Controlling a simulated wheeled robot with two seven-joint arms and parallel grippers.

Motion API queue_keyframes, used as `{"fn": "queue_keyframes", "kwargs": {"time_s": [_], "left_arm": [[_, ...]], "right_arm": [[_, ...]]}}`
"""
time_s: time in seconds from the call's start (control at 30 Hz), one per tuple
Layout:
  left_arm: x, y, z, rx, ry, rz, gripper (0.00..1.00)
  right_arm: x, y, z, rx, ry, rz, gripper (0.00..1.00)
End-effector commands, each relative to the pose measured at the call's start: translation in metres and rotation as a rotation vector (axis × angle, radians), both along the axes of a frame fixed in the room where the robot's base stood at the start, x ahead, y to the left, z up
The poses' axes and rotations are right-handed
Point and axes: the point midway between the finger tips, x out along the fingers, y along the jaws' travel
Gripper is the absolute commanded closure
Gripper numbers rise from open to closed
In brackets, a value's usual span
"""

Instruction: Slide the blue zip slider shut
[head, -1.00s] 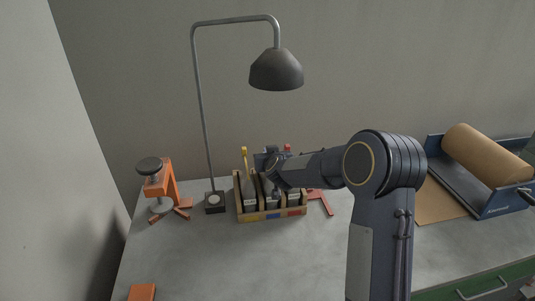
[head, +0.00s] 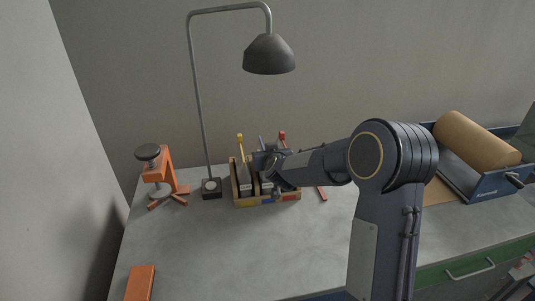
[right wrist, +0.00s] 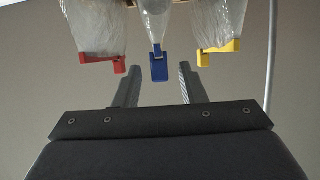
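The blue zip slider (right wrist: 158,68) is on the edge of a clear bag (right wrist: 152,22), between the two open fingers of my right gripper (right wrist: 158,83) in the right wrist view. I see a gap on each side of it. A red slider (right wrist: 102,61) and a yellow slider (right wrist: 218,50) are on the bags to either side. The gripper hides part of the bags there. My left gripper is not in view.
A lamp (head: 269,55) arches over the box from its base (head: 211,188). An orange clamp stand (head: 165,175) is at the left. A paper roll (head: 475,138) in a blue holder is at the right. An orange block (head: 140,283) lies in front. The bench middle is clear.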

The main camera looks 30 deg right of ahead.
Motion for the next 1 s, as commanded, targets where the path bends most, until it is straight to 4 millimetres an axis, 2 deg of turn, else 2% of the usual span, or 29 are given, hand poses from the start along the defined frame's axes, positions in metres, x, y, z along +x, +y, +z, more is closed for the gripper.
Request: {"fn": "queue_keyframes", "kwargs": {"time_s": [0.17,0.6,1.0], "left_arm": [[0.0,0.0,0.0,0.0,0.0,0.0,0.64],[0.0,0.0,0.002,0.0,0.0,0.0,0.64],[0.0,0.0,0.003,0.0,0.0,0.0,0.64]], "right_arm": [[-0.005,0.001,0.003,-0.001,-0.002,0.0,0.63],[-0.064,0.017,0.028,0.001,-0.001,0.001,0.63],[-0.07,0.018,0.03,0.0,0.0,0.0,0.63]]}}
